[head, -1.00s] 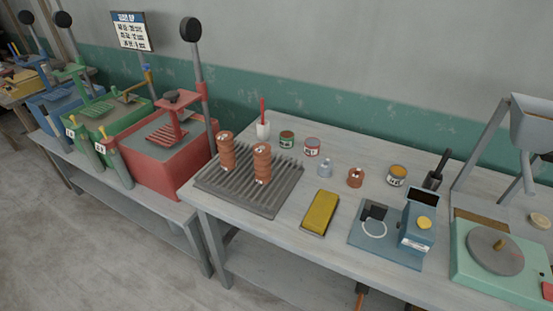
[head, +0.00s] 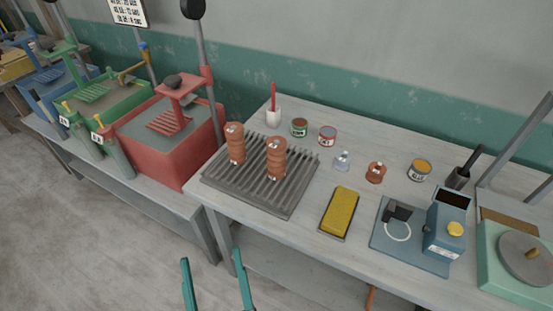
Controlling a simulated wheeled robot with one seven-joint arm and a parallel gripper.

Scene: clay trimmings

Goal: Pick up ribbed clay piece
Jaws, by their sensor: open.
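Two tall ribbed clay pieces stand upright on a grey slatted rack at the left end of the table, the left one (head: 235,145) and the right one (head: 276,158). A shorter ribbed clay piece (head: 376,172) stands on the bare tabletop, right of the rack. My gripper (head: 213,259) shows at the bottom of the head view as two teal fingers, apart and empty. It is in front of the table's left front corner, clear of all the clay pieces.
The rack (head: 225,187) has raised slats.

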